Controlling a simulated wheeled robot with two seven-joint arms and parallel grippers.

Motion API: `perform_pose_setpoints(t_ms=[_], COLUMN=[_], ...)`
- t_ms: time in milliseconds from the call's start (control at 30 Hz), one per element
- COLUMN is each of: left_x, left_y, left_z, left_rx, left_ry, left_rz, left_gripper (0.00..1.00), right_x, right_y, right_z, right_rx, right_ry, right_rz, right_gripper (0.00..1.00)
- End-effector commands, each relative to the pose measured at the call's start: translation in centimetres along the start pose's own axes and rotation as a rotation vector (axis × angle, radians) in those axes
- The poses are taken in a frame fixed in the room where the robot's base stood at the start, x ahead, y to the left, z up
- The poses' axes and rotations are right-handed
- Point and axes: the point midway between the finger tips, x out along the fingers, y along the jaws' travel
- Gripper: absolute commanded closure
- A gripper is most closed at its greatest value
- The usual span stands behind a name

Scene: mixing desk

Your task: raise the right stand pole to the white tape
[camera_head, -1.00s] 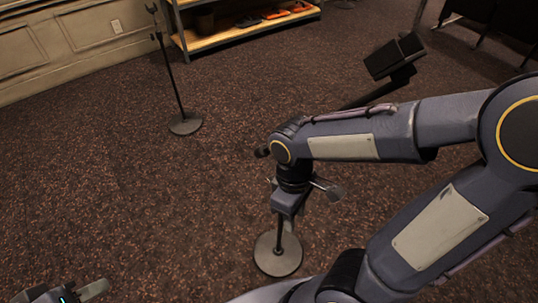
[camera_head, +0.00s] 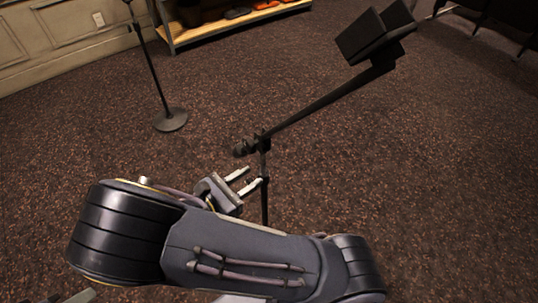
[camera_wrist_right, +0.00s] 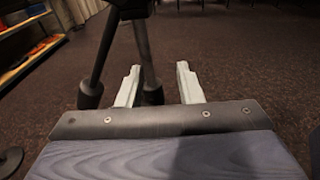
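The right stand has a thin dark upright pole (camera_head: 264,195), with a clamp (camera_head: 258,143) at its top and a boom (camera_head: 325,103) rising to the right. My right gripper (camera_head: 251,178) is open just left of the pole, one fingertip overlapping it in the picture. In the right wrist view the open fingers (camera_wrist_right: 159,84) point at the stand; the pole (camera_wrist_right: 145,50) appears close to the left finger, and I cannot tell if they touch. My right arm hides the pole's lower part and base. I see no white tape. Only a grey tip of my left gripper (camera_head: 78,297) shows.
A black box-like piece (camera_head: 375,35) sits at the boom's upper end. Another stand with a round base (camera_head: 171,120) is at the upper left, near the wall. A low shelf (camera_head: 235,24) stands behind. The carpet to the right is clear.

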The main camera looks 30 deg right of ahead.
Motion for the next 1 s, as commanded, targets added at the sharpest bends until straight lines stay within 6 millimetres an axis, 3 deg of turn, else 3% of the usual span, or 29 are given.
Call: perform_pose_setpoints(t_ms=[200, 633, 1000], left_x=[0.3, 0.3, 0.3], left_y=[-0.1, -0.1, -0.1], left_z=[0.1, 0.1, 0.1], left_rx=[0.0, 0.0, 0.0], left_ry=[0.0, 0.0, 0.0], left_rz=[0.0, 0.0, 0.0], left_gripper=[0.64, 0.64, 0.64], right_x=[-0.6, 5.5, 6.8], right_y=[1.4, 1.8, 1.9], right_z=[0.1, 0.8, 1.0], right_rx=[-0.03, -0.03, -0.029], right_ry=[-0.119, -0.117, -0.114], right_rz=[0.083, 0.08, 0.082], right_gripper=[0.67, 0.67, 0.67])
